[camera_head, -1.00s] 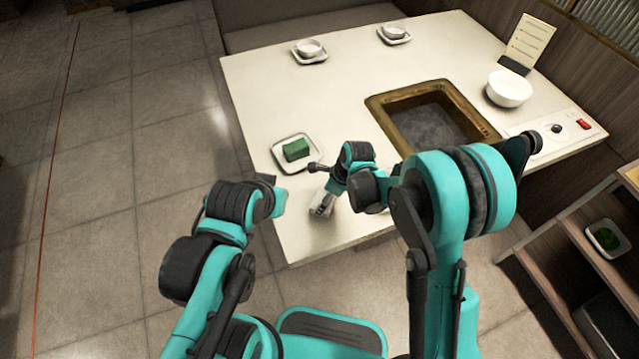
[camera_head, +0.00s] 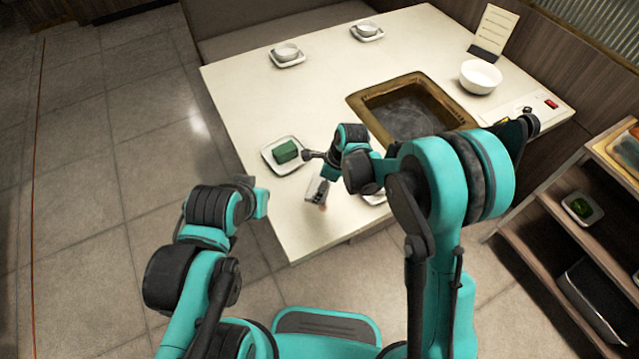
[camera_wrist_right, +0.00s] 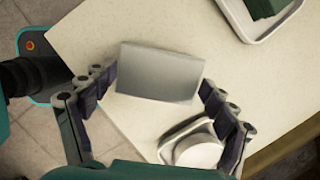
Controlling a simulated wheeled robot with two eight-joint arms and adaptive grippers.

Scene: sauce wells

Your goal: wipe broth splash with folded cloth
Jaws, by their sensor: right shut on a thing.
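The folded cloth (camera_wrist_right: 160,72) is a flat grey-white block in the right wrist view. My right gripper (camera_wrist_right: 158,92) is shut on it, with one finger at each end. In the head view my right gripper (camera_head: 317,190) is low over the table's near part, right of the green block's plate. Whether the cloth touches the table is unclear. A small faint reddish patch (camera_head: 323,207) shows just below it, possibly the broth splash. My left arm's end (camera_head: 250,190) is left of the table's near edge; its fingers cannot be made out.
A green block (camera_head: 285,151) sits on a white plate (camera_head: 271,166). A small dish with a cup (camera_wrist_right: 198,152) is close to my right gripper. Beyond are a recessed grill (camera_head: 365,103), a white bowl (camera_head: 480,76) and two cups on saucers. A shelf (camera_head: 535,205) stands at right.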

